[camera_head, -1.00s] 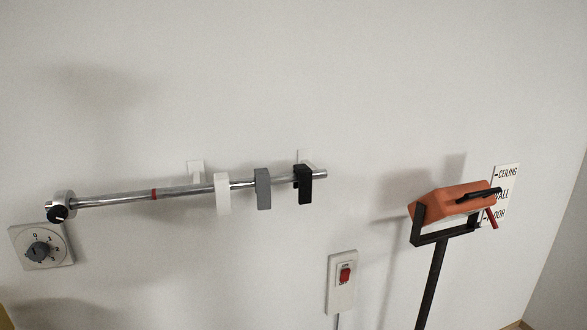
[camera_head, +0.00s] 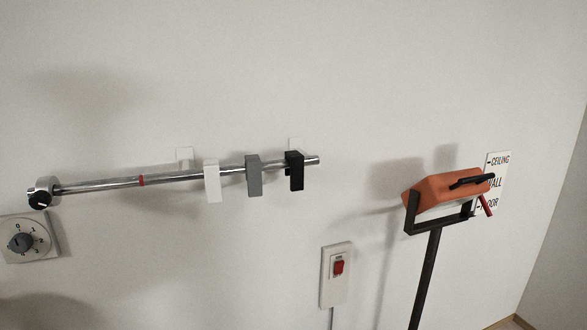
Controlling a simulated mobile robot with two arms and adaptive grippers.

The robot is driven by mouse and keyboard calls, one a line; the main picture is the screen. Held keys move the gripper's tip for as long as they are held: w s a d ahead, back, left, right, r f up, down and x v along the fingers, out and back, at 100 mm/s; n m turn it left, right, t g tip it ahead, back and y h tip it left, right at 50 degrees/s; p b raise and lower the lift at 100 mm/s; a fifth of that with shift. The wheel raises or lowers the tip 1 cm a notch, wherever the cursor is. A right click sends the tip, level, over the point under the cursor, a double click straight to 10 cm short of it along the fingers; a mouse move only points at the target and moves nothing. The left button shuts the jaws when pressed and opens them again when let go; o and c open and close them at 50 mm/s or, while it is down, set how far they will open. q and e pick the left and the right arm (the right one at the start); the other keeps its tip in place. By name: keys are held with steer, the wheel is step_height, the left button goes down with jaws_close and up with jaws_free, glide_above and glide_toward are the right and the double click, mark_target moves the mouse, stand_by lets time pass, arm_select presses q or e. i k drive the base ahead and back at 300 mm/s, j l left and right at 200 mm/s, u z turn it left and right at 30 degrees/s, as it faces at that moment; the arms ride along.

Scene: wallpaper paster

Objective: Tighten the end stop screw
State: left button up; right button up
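A chrome rod (camera_head: 100,186) runs across the wall at the left, held by light wall brackets. At its left end is a round metal end stop (camera_head: 44,186) with a black screw knob (camera_head: 39,200) on its lower front. A red mark (camera_head: 141,181) is on the rod, well to the right of the end stop. A white block (camera_head: 212,181), a grey block (camera_head: 254,175) and a black block (camera_head: 294,171) hang on the rod toward its right end. Neither of my grippers shows in the head view.
A numbered dial (camera_head: 20,242) is on the wall below the end stop. A red switch (camera_head: 338,265) sits on a white plate at lower middle. An orange-topped stand (camera_head: 446,188) rises at the right before a sign (camera_head: 497,160) reading ceiling, wall, floor.

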mark_target(39, 200)
steer(key=u, duration=1.25)
steer(key=l, duration=0.35)
